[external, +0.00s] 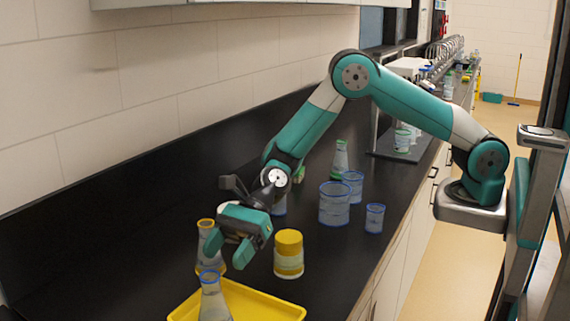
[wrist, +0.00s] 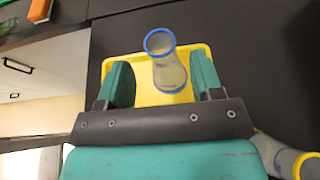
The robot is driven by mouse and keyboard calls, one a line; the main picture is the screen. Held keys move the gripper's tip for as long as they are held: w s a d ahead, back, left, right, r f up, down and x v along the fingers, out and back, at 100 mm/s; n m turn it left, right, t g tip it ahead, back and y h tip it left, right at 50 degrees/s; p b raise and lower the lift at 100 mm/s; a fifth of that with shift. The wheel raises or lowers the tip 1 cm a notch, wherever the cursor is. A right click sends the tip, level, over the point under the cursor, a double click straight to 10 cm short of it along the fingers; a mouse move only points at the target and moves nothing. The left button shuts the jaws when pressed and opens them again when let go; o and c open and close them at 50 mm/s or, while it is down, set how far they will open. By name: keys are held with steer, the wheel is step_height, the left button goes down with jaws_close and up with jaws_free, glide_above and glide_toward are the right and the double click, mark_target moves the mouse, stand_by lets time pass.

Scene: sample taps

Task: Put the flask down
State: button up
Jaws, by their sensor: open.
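A clear flask with a blue rim (external: 213,302) stands upright at the yellow tray (external: 262,305), and its base seems to rest in it. In the wrist view the flask (wrist: 170,74) shows against the tray (wrist: 144,92), between the lines of my fingers. My gripper (external: 228,249) is open and empty, up and back from the flask and apart from it. In the wrist view the gripper's two green fingers (wrist: 162,78) are spread wide with the flask beyond them. The flask's lower end is cut off in the external view.
A flask with a yellow rim (external: 206,262) stands close beside my gripper. A yellow-lidded jar (external: 289,254) is just right of it. Blue-rimmed beakers (external: 335,205) and a green-banded flask (external: 340,160) stand farther back. The black counter (external: 120,265) is bare at left.

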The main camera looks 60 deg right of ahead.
steer(key=v, duration=0.4)
steer(key=shift+d+r+b, duration=0.15)
steer(key=shift+d+b, duration=0.05)
steer(key=shift+b, duration=0.1)
steer(key=s+d+r+n+h, duration=0.4)
steer(key=s+d+r+n, duration=0.5)
steer(key=n, duration=0.4)
steer(key=s+d+r+n+h, duration=0.2)
steer(key=s+d+n+h, duration=0.3)
steer(key=s+d+n, duration=0.7)
steer(key=s+d, duration=0.1)
steer(key=d, duration=0.3)
steer(key=shift+o, duration=0.5)
